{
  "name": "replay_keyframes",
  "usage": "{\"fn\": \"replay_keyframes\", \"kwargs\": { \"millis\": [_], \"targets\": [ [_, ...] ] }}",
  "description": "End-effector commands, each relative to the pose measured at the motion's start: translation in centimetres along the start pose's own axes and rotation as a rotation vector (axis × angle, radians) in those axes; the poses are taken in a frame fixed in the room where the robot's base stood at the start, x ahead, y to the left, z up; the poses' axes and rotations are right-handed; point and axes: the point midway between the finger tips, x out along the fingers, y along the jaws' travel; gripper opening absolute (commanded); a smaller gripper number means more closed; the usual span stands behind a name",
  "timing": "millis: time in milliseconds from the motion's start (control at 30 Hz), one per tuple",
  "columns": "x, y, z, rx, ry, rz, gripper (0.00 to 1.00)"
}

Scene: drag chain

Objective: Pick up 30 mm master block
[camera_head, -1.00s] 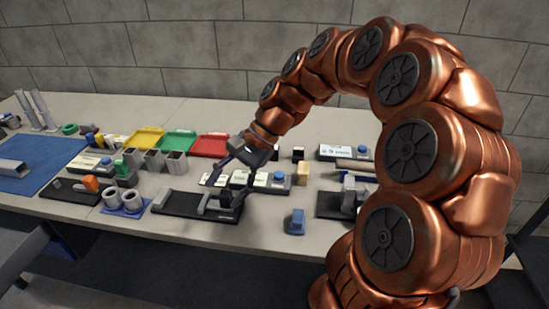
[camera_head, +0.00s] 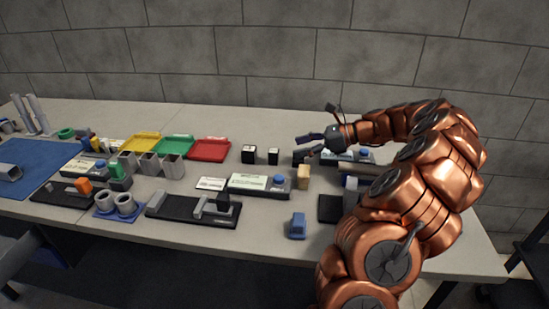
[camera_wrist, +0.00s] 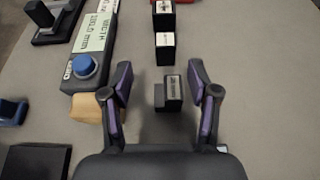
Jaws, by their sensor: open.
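In the head view my gripper (camera_head: 298,148) points left and largely hides the near block. The other two blocks (camera_head: 249,154) (camera_head: 273,156) stand clear to its left.
A width gauge (camera_head: 258,184) with a blue knob and a tan wooden block (camera_head: 303,177) lie in front of the gripper. A black fixture (camera_head: 190,210) and a small blue part (camera_head: 297,226) are near the table's front edge. Red, green and yellow trays (camera_head: 209,150) are farther left.

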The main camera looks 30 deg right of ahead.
Motion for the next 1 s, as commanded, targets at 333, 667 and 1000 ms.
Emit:
{"fn": "replay_keyframes", "kwargs": {
  "millis": [333,667,1000],
  "targets": [
    [2.8,-0.3,-0.2,-0.001,0.002,0.002,0.6],
    [6.7,-0.7,-0.6,-0.001,0.002,0.003,0.6],
    [6.7,-0.7,-0.6,-0.002,0.002,0.001,0.47]
  ]
}}
